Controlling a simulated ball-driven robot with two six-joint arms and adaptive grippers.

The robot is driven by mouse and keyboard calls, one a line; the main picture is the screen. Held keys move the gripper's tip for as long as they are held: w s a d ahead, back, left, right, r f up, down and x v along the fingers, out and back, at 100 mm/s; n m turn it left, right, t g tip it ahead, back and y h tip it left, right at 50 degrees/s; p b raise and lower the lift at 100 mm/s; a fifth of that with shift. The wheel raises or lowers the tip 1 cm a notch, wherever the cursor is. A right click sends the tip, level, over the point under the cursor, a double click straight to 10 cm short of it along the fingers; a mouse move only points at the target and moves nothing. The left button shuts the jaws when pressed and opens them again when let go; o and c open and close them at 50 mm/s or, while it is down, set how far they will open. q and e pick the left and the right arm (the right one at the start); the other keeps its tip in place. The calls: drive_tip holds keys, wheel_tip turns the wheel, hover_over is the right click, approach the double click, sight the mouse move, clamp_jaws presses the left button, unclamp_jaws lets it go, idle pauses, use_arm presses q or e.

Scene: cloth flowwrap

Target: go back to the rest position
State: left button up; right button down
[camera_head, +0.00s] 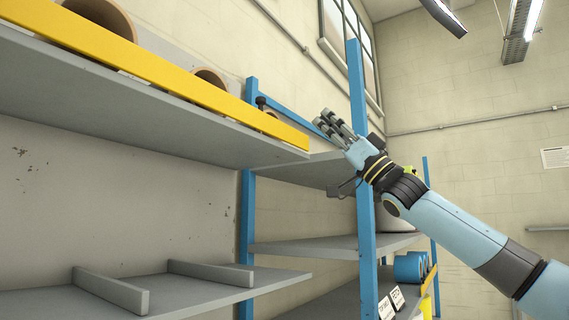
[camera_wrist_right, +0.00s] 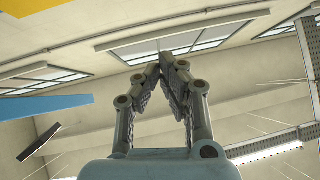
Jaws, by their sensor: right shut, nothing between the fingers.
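My right gripper (camera_head: 333,126) is raised in the head view, in front of the blue upright of the shelf rack, with its fingers pointing up and to the left. In the right wrist view, the gripper (camera_wrist_right: 168,62) has its fingertips together with nothing between them. Behind them are the ceiling and high windows. My right arm reaches in from the lower right. My left gripper is in neither view.
A grey shelf with a yellow front rail (camera_head: 160,66) holds brown rolls (camera_head: 104,17) at upper left. A blue upright (camera_head: 366,240) stands right beside my right wrist. Lower shelves (camera_head: 305,247) hold blue rolls (camera_head: 408,267). Open room lies to the right.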

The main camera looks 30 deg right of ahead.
drive_tip(key=shift+s, duration=0.15)
